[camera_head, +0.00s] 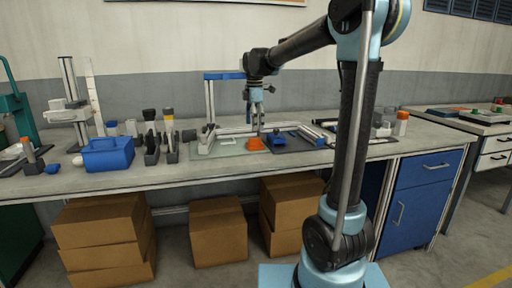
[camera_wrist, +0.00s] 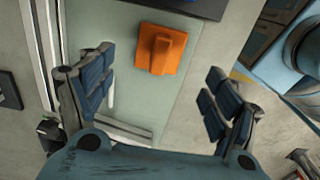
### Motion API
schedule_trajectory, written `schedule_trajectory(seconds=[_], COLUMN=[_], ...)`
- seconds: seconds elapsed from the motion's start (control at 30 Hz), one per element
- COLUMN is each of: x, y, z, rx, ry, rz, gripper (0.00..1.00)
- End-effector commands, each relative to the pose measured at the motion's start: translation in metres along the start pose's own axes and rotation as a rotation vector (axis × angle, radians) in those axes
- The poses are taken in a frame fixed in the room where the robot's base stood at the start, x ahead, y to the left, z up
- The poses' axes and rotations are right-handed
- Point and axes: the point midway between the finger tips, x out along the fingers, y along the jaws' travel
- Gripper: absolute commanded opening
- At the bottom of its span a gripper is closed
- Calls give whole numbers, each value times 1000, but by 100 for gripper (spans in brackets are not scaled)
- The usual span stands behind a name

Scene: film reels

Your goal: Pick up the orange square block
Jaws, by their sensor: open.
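The orange square block (camera_head: 256,144) sits on a pale green mat near the front middle of the workbench. In the wrist view the orange block (camera_wrist: 161,49) shows at the top, with a raised ridge on its upper face. My gripper (camera_head: 257,107) hangs above the bench, pointing down, over the area of the block. In the wrist view its two dark padded fingers (camera_wrist: 160,90) are spread wide, with nothing between them. The block lies beyond the fingertips and is not touched.
A blue piece (camera_head: 277,139) on a dark plate lies just right of the block. A metal-and-blue frame (camera_head: 209,100) stands behind left. Dark holders with tools (camera_head: 152,152) and a blue bin (camera_head: 108,155) stand further left. Cardboard boxes (camera_head: 218,232) are under the bench.

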Motion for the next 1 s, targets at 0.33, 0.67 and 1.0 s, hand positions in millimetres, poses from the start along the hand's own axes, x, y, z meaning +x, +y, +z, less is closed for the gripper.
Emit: schedule_trajectory(seconds=[0.33,0.67,1.0], x=[27,67,74], y=[0,3,3], z=[0,1,1], rx=[1,1,1], ry=[0,0,0], rz=[0,0,0], gripper=[82,82,82])
